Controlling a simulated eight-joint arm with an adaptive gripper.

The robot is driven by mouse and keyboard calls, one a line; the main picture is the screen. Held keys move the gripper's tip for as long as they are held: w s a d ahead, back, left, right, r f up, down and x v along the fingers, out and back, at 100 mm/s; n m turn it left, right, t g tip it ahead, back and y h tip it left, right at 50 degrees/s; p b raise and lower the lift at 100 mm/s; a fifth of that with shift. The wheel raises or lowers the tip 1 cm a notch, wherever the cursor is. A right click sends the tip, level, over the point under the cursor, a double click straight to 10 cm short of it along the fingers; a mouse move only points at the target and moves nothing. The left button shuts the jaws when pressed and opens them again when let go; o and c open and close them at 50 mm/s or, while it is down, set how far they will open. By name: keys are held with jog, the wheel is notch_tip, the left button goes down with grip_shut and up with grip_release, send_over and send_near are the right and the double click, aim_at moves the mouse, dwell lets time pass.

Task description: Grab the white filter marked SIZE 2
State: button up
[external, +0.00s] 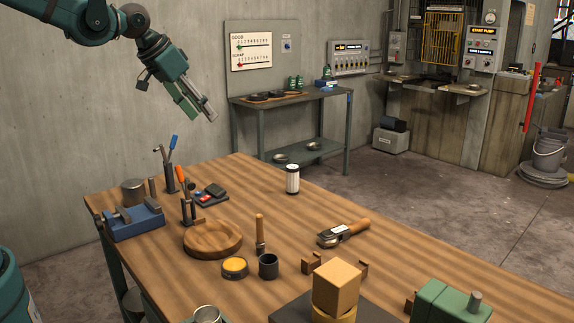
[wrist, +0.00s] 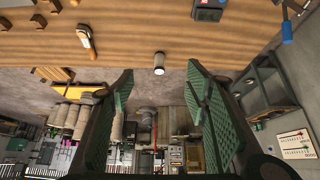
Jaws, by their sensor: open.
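A white cylinder with dark ends (external: 292,179) stands upright near the far edge of the wooden table; it looks like the filter, but no SIZE 2 mark is readable. In the wrist view the white cylinder (wrist: 159,64) shows near the top centre, between and beyond my fingertips. My gripper (external: 205,112) is up in the air at the upper left, above and to the left of the cylinder and well apart from it. In the wrist view my gripper's (wrist: 161,76) green fingers are spread wide with nothing between them.
On the wooden table (external: 215,182) a round wooden bowl (external: 213,240), a blue vise (external: 134,223) and upright tools stand left of the cylinder. The tabletop around the cylinder is clear.

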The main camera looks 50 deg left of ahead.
jog(key=w+f+b, duration=0.1)
jog(key=w+f, duration=0.3)
jog(key=w, duration=0.4)
jog(key=w+f+b, duration=0.1)
jog(key=w+f, duration=0.4)
jog(key=w, duration=0.3)
jog(key=b, duration=0.2)
send_near(287, 170)
jog(key=x, duration=0.5)
jog(key=shift+w+d, duration=0.1)
jog(key=shift+w, duration=0.05)
jog(key=shift+w+f, duration=0.35)
jog(key=shift+f, duration=0.2)
jog(key=shift+f, duration=0.1)
jog(key=shift+x, duration=1.2)
jog(key=shift+f, duration=0.1)
jog(key=shift+x, duration=2.5)
jog(key=shift+c, duration=0.6)
jog(key=c, duration=0.9)
